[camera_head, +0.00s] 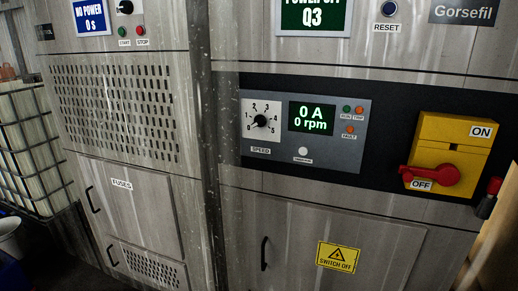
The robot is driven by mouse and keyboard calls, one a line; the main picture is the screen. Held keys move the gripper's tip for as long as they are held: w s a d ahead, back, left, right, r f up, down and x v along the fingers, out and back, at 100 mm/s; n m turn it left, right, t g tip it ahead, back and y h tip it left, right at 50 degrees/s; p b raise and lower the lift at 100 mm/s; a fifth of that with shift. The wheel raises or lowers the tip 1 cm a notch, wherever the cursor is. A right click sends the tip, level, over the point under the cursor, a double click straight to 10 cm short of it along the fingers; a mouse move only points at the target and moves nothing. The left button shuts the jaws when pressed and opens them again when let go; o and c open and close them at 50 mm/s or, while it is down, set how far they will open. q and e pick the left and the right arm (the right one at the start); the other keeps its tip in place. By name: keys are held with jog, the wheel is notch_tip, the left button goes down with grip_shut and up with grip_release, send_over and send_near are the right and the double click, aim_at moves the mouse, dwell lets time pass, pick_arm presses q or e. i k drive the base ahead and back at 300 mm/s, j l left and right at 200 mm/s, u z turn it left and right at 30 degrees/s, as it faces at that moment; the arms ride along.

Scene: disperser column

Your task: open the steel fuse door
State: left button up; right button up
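The steel fuse door (145,205) is on the lower left cabinet and carries a white FUSES label (122,184). It looks shut, flush with the cabinet front. Its black bar handle (92,200) is upright, slightly slanted in the picture, near the door's left edge. Neither of my grippers shows in the head view.
Below the fuse door is a vented panel (150,266) with its own black handle (111,256). Right of it, another lower door (300,225) has a handle and a yellow warning sign. A yellow switch box (455,150) has a red lever at OFF. A caged tank (28,140) stands left.

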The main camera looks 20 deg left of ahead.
aim_at(136, 206)
jog(key=u, duration=1.75)
jog(key=i+j, duration=0.7)
